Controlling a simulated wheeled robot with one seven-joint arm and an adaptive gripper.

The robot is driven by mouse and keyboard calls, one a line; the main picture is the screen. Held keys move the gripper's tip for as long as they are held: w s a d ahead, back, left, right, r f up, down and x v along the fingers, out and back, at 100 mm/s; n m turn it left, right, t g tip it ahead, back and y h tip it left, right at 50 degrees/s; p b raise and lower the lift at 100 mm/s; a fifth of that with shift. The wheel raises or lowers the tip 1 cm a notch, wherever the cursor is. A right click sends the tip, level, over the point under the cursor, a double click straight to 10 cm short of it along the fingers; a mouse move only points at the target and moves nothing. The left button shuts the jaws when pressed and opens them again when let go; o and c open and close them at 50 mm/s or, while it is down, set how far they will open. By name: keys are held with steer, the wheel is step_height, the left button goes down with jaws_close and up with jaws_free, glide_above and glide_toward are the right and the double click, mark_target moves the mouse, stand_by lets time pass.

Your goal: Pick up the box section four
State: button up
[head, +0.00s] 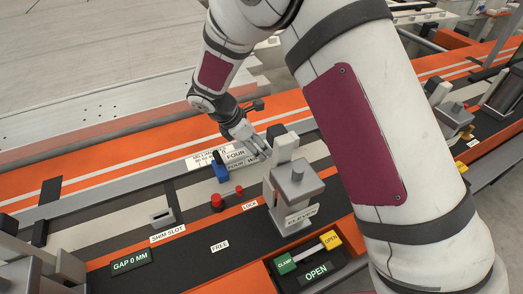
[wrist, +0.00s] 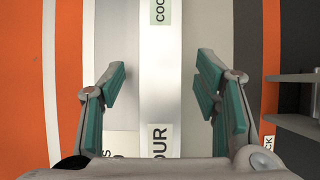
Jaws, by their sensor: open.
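The box section four is a long, pale metallic bar (wrist: 160,75) running up the middle of the wrist view. A label ending in "OUR" sits on its near part, partly cut off by my gripper body. In the head view a "FOUR" label (head: 236,156) shows beside my gripper, but much of the bar there is hidden. My gripper (wrist: 160,95) is open, with one teal-padded finger on each side of the bar and a visible gap to both. In the head view my gripper (head: 256,148) points down over the jig, left of a grey clamp block.
The grey clamp block (head: 297,190) labelled "ELEVEN" stands close to my gripper. A blue part (head: 220,172) with a black top and a red button (head: 216,201) are nearby. A shim slot (head: 163,217) and a panel with green and yellow buttons (head: 305,258) lie in front.

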steer(key=shift+w+d+f, duration=0.1)
steer(key=shift+d+f, duration=0.1)
steer(key=shift+f, duration=0.2)
jaws_close()
steer(key=shift+r, duration=0.15)
